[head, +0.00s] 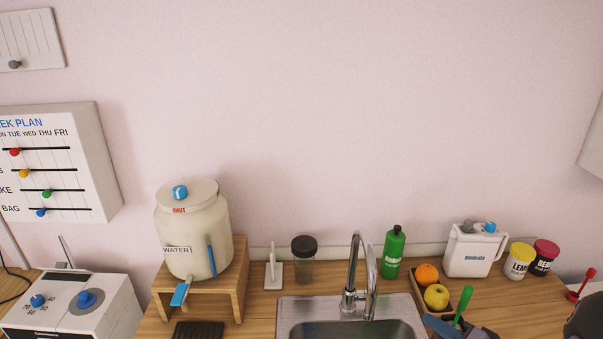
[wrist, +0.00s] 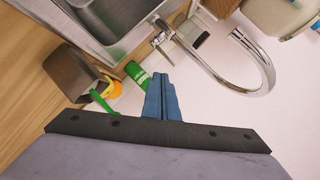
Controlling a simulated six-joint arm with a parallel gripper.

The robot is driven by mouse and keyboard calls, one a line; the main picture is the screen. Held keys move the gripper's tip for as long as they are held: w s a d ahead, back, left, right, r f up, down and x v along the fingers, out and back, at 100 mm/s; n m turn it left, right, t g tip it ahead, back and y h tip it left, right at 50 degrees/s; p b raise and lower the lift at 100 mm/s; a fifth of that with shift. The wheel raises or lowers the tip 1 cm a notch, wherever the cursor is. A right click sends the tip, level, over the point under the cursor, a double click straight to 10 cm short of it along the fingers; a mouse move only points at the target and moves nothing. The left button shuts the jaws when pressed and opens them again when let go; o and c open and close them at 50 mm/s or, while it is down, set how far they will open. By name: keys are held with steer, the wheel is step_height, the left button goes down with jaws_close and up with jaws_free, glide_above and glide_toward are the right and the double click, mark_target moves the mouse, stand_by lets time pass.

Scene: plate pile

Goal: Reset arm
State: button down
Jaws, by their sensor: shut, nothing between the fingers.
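My gripper (wrist: 162,80) shows in the wrist view with its two blue fingers pressed together and nothing between them. A blue finger part of my gripper (head: 438,325) also shows at the bottom edge of the head view, right of the sink (head: 290,310). In the wrist view, the fingertips overlap the picture of the green bottle (wrist: 137,73) and the wall behind it. I cannot tell how far apart they are. The curved metal tap (head: 357,270) stands at the back of the sink; in the wrist view the tap (wrist: 268,75) arches to the right of my fingers.
A white jug (head: 475,250) and two lidded tubs stand right. A water dispenser (head: 195,235) on a wooden stand is left. The upper wall area is clear.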

steer(key=s+a+f+n+g+h, duration=0.3)
steer(key=s+a+n+g+h, duration=0.2)
steer(key=s+a+g, duration=0.7)
steer(key=s+a+n, duration=0.2)
steer(key=s+a, duration=0.3)
steer(key=shift+s+f+g+b, duration=0.15)
steer(key=shift+s+g+b, duration=0.15)
steer(key=shift+s, duration=0.05)
stand_by(1.4)
